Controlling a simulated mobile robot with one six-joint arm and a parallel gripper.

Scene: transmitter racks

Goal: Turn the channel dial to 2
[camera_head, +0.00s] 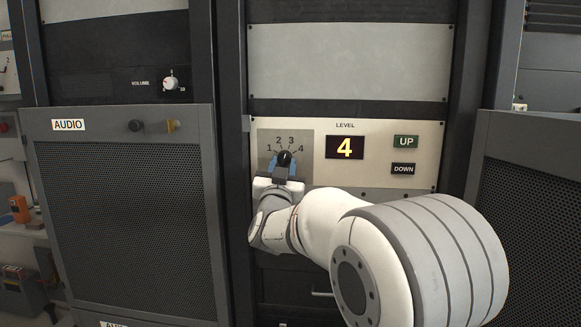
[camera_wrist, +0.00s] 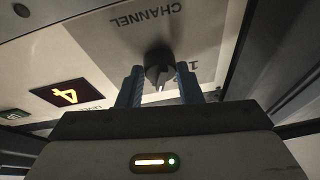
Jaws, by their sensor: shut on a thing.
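The channel dial (camera_head: 284,157) is a small black knob on a grey plate, with the numbers 1 to 4 arced above it. My gripper (camera_head: 284,168) is shut on the dial, with a blue finger on each side. In the wrist view, which is upside down, the dial (camera_wrist: 159,66) sits between the two blue fingertips of my gripper (camera_wrist: 160,84), and the CHANNEL label is upside down. A pale pointer mark shows on the dial, roughly towards the numbers. I cannot tell exactly which number it points at; the fingers and gripper body hide most of the numbers in the wrist view.
The LEVEL display (camera_head: 345,147) reads 4, with the UP button (camera_head: 406,141) and DOWN button (camera_head: 403,169) to its right. An AUDIO mesh panel (camera_head: 125,210) juts out at left, and another dark mesh panel (camera_head: 530,205) stands at right.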

